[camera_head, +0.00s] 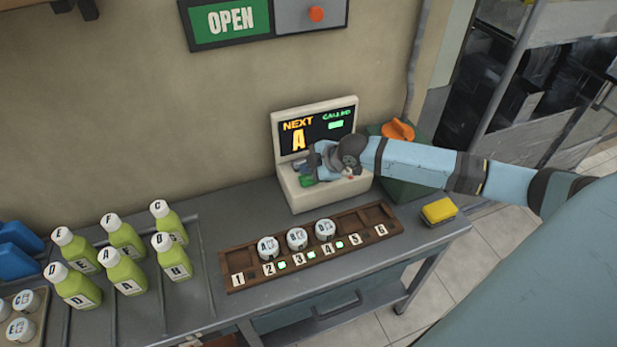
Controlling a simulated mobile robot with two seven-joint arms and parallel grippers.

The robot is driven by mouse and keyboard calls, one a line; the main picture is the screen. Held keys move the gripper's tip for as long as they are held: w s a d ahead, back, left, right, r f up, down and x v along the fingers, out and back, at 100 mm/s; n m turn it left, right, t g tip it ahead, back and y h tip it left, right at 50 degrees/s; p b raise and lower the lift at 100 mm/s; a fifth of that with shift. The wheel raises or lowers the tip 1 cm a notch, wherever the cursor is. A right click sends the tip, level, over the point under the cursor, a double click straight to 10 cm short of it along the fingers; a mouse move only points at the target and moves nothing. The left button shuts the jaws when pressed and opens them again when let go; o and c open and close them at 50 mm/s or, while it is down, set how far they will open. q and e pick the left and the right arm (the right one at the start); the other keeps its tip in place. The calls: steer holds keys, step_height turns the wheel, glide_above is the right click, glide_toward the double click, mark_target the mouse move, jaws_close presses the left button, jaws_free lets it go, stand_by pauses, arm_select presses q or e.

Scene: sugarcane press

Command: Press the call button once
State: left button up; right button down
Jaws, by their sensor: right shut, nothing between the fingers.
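The call unit (295,199) is a cream box with a dark screen (318,130) at the back of the counter. Its screen reads "NEXT A" in orange and "CALLED" with a green bar. A green call button (306,181) shows at the left of its base, partly hidden by my gripper. My right gripper (312,165) comes in from the right, shut and empty, directly above or at the button. I cannot tell if it touches the button. My left gripper is out of view.
A wooden rack (238,262) with numbered slots stands in front, with white-lidded cups (297,238) in the middle slots. Several labelled green bottles (125,272) stand at left. A yellow sponge-like block (439,211) lies at the right edge. An OPEN sign (231,20) hangs above.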

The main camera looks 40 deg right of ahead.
stand_by(0.5)
steer(key=shift+f, duration=0.1)
steer(key=shift+f, duration=0.3)
steer(key=shift+f, duration=0.55)
stand_by(0.8)
steer(key=shift+r, duration=0.1)
steer(key=shift+r+p, duration=0.8)
steer(key=shift+r, duration=0.05)
steer(key=shift+r, duration=0.15)
